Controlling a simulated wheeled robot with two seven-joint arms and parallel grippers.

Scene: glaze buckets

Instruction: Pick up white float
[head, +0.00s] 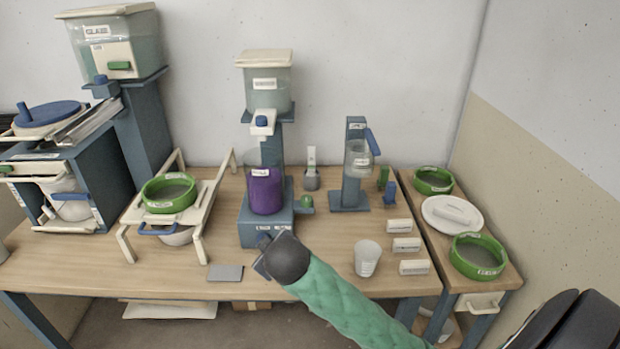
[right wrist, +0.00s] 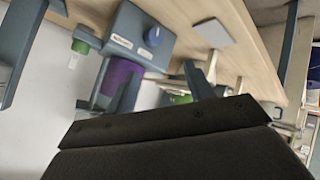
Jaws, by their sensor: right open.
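The white float seems to be the round white disc with a raised white bar (head: 452,214) on the side table at the right, between two green-rimmed round sieves. It lies flat and nothing covers it. My right gripper (head: 266,258) is far to its left, in front of the blue stand that holds the purple container. In the head view its fingers are mostly hidden behind the dark wrist. In the right wrist view my right gripper (right wrist: 162,70) has its two fingers apart, with nothing held between them. The float does not show there. My left gripper is not in view.
The purple container (head: 265,190) stands on its blue base close to my right gripper. A white cup (head: 367,258) and several white labelled blocks (head: 405,245) lie toward the right. Green sieves (head: 434,181) (head: 478,257) flank the float. A grey plate (head: 225,273) lies near the front edge.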

